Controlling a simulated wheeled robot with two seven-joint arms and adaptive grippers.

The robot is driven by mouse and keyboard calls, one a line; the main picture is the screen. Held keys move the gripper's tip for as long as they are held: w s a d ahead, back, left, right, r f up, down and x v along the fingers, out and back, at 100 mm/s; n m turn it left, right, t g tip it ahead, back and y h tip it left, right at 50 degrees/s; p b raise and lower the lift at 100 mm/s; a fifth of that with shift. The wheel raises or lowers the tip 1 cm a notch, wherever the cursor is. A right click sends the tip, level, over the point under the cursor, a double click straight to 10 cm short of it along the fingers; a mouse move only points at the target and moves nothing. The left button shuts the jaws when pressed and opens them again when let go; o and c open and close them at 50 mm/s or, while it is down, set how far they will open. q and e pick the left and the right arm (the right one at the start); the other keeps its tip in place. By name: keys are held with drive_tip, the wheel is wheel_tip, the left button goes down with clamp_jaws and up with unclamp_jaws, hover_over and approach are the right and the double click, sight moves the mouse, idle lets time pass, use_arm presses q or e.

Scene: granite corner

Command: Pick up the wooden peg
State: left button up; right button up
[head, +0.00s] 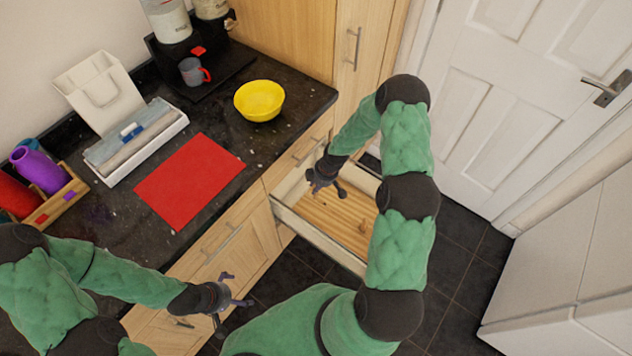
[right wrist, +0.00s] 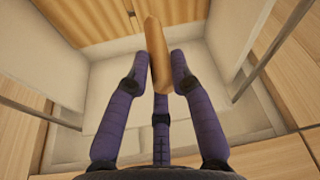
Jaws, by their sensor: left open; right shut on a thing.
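The wooden peg (right wrist: 157,52) is a light brown rod with a rounded end. In the right wrist view it sits between the purple fingers of my right gripper (right wrist: 158,75), which is shut on it. In the head view my right gripper (head: 326,178) is over the open drawer (head: 318,236), and I cannot make out the peg there. My left gripper (head: 232,304) is open and empty, in front of the lower cabinets and off the counter.
The drawer has pale walls and a wooden slatted bottom, also in the right wrist view (right wrist: 85,25). The dark counter (head: 285,110) holds a yellow bowl (head: 259,99), a red mat (head: 188,180) and a grey mug (head: 192,71). A white door (head: 530,100) stands at right.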

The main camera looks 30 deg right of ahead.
drive_tip(key=s+a+r+p, duration=0.1)
drive_tip(key=s+a+r, duration=0.3)
drive_tip(key=s+r, duration=0.4)
drive_tip(key=shift+s+a+r+p, duration=0.2)
drive_tip(key=shift+s+r+p, duration=0.1)
drive_tip(key=shift+p, duration=0.1)
idle(1.0)
drive_tip(key=shift+w+f, duration=0.1)
drive_tip(key=w+d+f, duration=0.8)
drive_tip(key=shift+d+f+g+p, duration=0.15)
drive_tip(key=shift+d+g+p, duration=0.1)
drive_tip(key=shift+g+p, duration=0.05)
idle(0.5)
drive_tip(key=shift+s+d+b+x, duration=0.15)
drive_tip(key=shift+d+b+x, duration=0.05)
drive_tip(key=shift+b+x, duration=0.7)
drive_tip(key=shift+s+d+b+x, duration=0.1)
drive_tip(key=shift+d+b+x, duration=0.05)
drive_tip(key=shift+b+x, duration=0.75)
drive_tip(key=shift+s+d+b+x, duration=0.2)
drive_tip(key=shift+b+x, duration=0.5)
drive_tip(key=shift+x, duration=0.35)
